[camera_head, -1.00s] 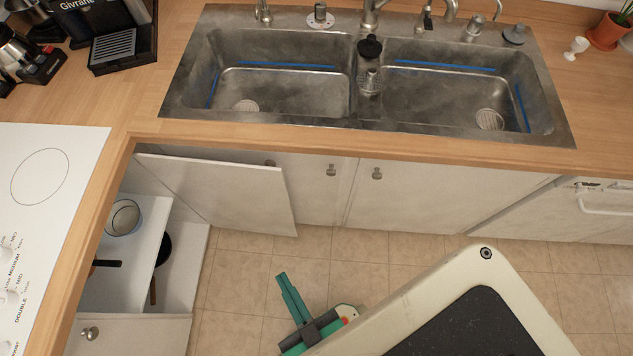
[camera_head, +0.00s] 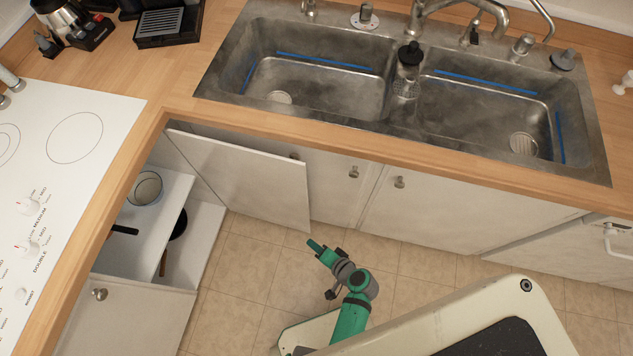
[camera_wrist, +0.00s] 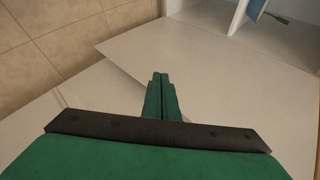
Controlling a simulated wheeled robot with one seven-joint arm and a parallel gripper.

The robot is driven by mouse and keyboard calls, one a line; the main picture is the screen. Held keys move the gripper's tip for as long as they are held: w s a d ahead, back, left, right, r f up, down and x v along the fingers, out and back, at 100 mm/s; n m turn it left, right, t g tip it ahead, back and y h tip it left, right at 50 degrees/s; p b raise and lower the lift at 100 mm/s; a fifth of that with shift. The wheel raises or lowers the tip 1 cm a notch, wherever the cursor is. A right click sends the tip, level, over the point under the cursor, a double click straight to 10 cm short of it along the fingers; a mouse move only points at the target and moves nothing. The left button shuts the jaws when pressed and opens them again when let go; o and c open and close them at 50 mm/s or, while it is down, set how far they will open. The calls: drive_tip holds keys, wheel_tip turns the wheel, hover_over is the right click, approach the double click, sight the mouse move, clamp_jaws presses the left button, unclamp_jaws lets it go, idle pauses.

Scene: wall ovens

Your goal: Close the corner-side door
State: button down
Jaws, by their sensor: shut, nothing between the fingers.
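The corner-side door (camera_head: 250,180) is a pale flat panel under the counter, left of the sink cabinets. It stands swung open, in front of the neighbouring cabinet front. The corner cabinet's opening with white shelves (camera_head: 190,215) shows to its left. My gripper (camera_head: 314,244) is low over the floor, just below the door's right lower corner; I cannot tell whether it touches the door. In the wrist view my gripper's green fingers (camera_wrist: 160,80) are together and empty, with the pale door panel (camera_wrist: 205,60) beyond them.
A pot (camera_head: 146,187) and a dark pan (camera_head: 180,224) sit on the corner shelves. A lower left cabinet front (camera_head: 135,315) with a round knob stands near the opening. The counter edge (camera_head: 330,138) overhangs the doors. Tiled floor (camera_head: 235,265) is free between my arm and the cabinets.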

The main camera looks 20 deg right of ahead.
drive_tip(key=w+d+r+t+y, duration=0.3)
drive_tip(key=w+d+r, duration=0.1)
drive_tip(key=d+r, duration=0.25)
drive_tip(key=w+d+r+t+y, duration=0.2)
drive_tip(key=w+d+r+y, duration=0.15)
drive_tip(key=d+r, duration=0.35)
drive_tip(key=x, duration=1.1)
drive_tip(key=shift+s+a+r, duration=0.15)
drive_tip(key=shift+a+r, duration=0.05)
drive_tip(key=shift+r, duration=0.1)
